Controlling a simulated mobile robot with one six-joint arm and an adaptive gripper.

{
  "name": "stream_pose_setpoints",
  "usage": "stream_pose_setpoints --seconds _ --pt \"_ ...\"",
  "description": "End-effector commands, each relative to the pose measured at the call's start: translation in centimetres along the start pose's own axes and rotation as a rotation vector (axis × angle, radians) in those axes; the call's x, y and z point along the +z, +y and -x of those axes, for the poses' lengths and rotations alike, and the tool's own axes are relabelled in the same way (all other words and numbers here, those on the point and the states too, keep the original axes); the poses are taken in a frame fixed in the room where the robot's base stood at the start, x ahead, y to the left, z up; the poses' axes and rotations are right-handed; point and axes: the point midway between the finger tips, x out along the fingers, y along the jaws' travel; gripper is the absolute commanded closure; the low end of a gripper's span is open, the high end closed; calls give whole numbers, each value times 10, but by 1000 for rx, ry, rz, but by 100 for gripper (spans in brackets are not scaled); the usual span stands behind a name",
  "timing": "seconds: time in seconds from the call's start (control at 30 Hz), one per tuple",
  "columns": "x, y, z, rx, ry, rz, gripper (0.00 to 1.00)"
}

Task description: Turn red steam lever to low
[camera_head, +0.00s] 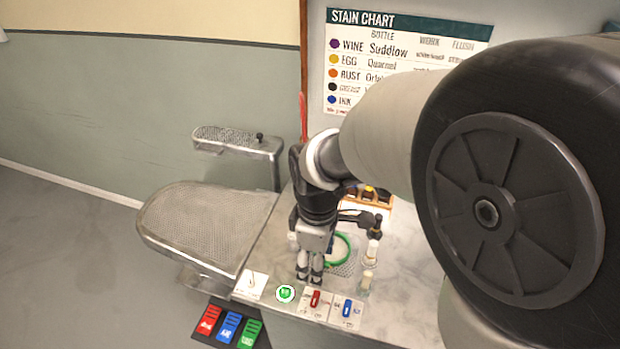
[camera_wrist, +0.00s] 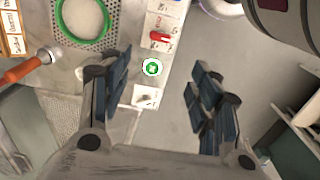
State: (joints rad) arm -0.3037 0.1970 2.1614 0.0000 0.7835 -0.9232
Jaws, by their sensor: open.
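The red steam lever (camera_head: 315,298) stands on a small white plate near the front edge of the marble counter. It also shows in the wrist view (camera_wrist: 160,37), near the top middle, beyond the fingers. My gripper (camera_head: 308,276) hangs over the counter just behind the lever in the head view. In the wrist view my gripper (camera_wrist: 160,100) has its fingers wide apart with nothing between them but counter edge and floor. The lever is apart from the fingers. The lettering on its plate is too small to read.
A green round button (camera_head: 285,293) sits left of the red lever and a blue lever (camera_head: 347,308) sits right of it. A green ring (camera_head: 341,249) lies behind. Red, blue and green pedals (camera_head: 228,326) are below the front edge. A mesh pressing board (camera_head: 200,222) extends left.

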Motion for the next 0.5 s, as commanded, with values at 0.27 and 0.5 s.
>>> stream_pose_setpoints --seconds 0.27,0.5 --pt "1 -1 -62 -4 -3 -3 43" --pt "1 -1 -114 -4 -3 -4 43"
